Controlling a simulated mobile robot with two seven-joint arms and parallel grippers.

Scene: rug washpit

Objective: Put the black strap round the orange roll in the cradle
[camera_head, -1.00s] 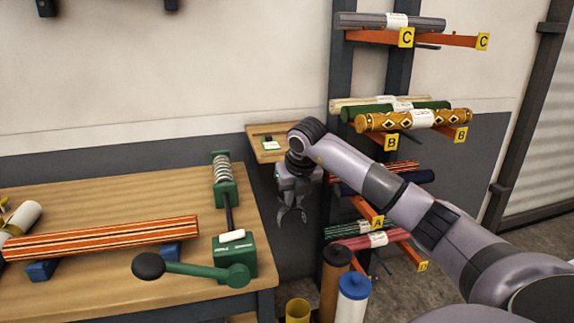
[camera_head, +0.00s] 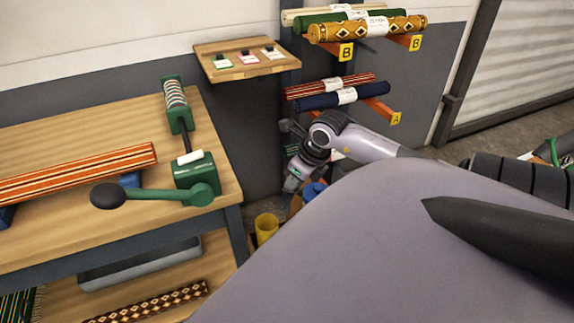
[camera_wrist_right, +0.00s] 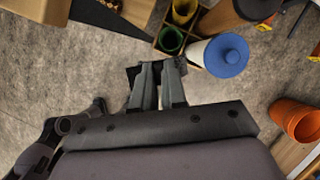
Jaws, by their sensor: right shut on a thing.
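The orange striped roll (camera_head: 85,172) lies along the wooden bench at the left of the head view. It rests on blue cradle blocks (camera_head: 130,180). No strap shows round its visible part; its left end is out of frame. My right gripper (camera_head: 291,187) hangs beyond the bench's right end, well apart from the roll. In the wrist view the right gripper's fingers (camera_wrist_right: 159,68) are close together on a small dark thing (camera_wrist_right: 133,74). I cannot make out whether this is the black strap. My left gripper is not in view.
A green crank device (camera_head: 197,174) with a black knob stands at the bench's right end. A small wall shelf (camera_head: 245,60) holds cards with black pieces. A rack of rolls (camera_head: 345,92) stands behind my arm. A yellow bucket (camera_head: 266,228) and a blue-lidded container (camera_wrist_right: 226,55) stand below.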

